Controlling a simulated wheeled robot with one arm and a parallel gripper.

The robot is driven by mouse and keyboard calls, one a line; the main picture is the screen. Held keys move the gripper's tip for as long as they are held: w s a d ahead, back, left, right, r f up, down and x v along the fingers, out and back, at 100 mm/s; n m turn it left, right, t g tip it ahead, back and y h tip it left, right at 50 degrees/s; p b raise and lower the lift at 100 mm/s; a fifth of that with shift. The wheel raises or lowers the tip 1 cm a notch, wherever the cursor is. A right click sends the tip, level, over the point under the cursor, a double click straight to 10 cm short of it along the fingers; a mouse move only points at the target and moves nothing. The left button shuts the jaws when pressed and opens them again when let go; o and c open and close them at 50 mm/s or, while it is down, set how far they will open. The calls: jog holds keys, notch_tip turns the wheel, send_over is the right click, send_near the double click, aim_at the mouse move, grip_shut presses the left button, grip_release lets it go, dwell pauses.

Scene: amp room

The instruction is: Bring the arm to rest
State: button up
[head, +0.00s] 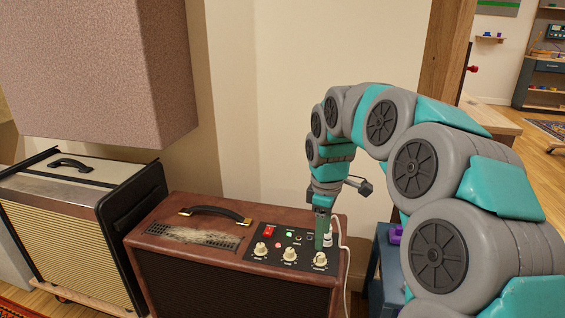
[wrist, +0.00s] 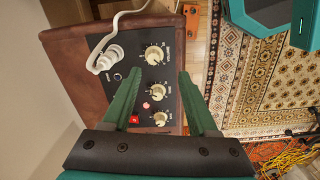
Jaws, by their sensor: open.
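My arm (head: 437,180) arches over from the right in the head view and bends down to the brown amp (head: 225,280). My gripper (head: 323,232) points down at the amp's control panel, near its right-hand knob. In the wrist view my gripper (wrist: 165,95) is open, with its two green fingers apart and nothing held between them. The panel's cream knobs (wrist: 155,54) lie below and between the fingers. A red switch (head: 267,231) and a small green light (head: 289,234) show on the panel. Whether the fingertips touch the panel cannot be told.
A white plug with a cable (wrist: 108,60) sits in the panel. A cream amp (head: 75,225) stands at the left, and a pinkish box (head: 100,70) hangs above. A blue cart (head: 388,265) and a wooden post (head: 447,50) are at the right. A patterned rug (wrist: 265,80) lies beside the amp.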

jog(key=s+f+m, duration=0.1)
jog(key=s+m, duration=0.3)
jog(key=s, duration=0.7)
jog(key=s+f+m+g, duration=0.1)
jog(key=s+m, duration=0.3)
jog(key=s, duration=0.8)
jog(key=s+f+m+g, duration=0.1)
jog(key=s+f+m, duration=0.2)
jog(key=s, duration=0.8)
jog(key=shift+s+d+m, duration=0.2)
jog(key=shift+d+m, duration=0.1)
jog(key=shift+m, duration=0.4)
